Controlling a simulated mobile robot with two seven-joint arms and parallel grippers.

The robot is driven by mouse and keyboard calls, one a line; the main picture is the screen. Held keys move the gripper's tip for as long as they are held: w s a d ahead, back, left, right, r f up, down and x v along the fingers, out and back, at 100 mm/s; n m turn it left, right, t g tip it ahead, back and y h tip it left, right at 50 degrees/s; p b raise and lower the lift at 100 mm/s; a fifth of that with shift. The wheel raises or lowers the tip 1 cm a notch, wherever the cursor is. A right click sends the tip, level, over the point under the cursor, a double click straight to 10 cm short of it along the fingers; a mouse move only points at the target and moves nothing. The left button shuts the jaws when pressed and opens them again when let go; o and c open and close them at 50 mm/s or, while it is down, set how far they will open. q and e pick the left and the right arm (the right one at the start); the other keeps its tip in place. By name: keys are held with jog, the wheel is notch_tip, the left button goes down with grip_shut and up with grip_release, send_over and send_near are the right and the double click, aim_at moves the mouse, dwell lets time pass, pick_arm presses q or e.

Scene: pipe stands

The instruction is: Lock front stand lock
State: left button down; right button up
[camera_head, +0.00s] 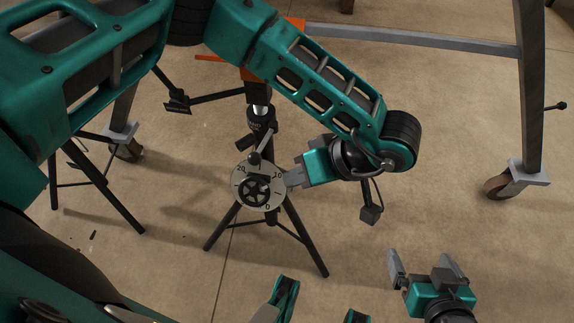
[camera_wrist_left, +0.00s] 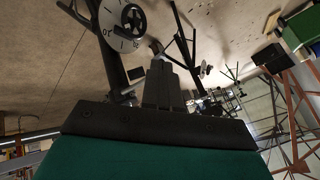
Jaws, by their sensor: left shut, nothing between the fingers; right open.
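The front stand is a black tripod (camera_head: 289,212) with a round grey dial (camera_head: 240,191) marked with numbers. The dial also shows at the top of the left wrist view (camera_wrist_left: 115,32). My left gripper (camera_head: 291,178) is shut and empty, its tips close to the dial's right edge; contact cannot be told. Its shut fingers show in the left wrist view (camera_wrist_left: 159,62). My right gripper (camera_head: 424,262) is open and empty at lower right, away from the stand.
A grey wheeled frame (camera_head: 420,40) stands behind, with a caster (camera_head: 499,187) at right. Another black stand (camera_head: 98,187) is on the left. An orange part (camera_head: 290,25) shows behind my left arm.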

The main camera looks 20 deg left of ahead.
pick_arm(q)
jog(key=r, duration=0.1)
jog(key=s+d+r, duration=0.1)
jog(key=d+r, duration=0.1)
jog(key=shift+s, duration=0.3)
jog(key=shift+d, duration=0.1)
